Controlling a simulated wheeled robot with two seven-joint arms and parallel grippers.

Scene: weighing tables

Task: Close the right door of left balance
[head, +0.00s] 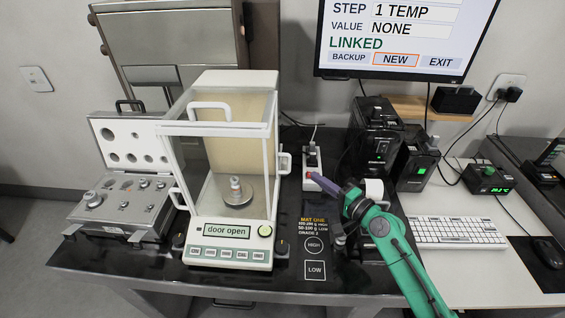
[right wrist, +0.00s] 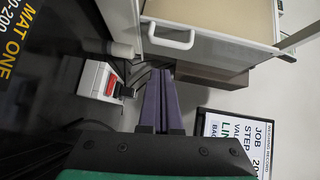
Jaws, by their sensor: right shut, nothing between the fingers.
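The left balance (head: 232,231) is a white balance with a clear draft shield, and its display reads "door open". Its right door handle (head: 286,162) sits farther back than the handle on the left side (head: 178,198). My left gripper is not in view.
A metal weight (head: 235,188) stands on the balance pan. A black mat (head: 315,235) lies right of the balance, with a power strip (head: 312,160) behind it. An open weight case (head: 120,205) stands left. Black devices (head: 375,135) and a keyboard (head: 458,231) are right.

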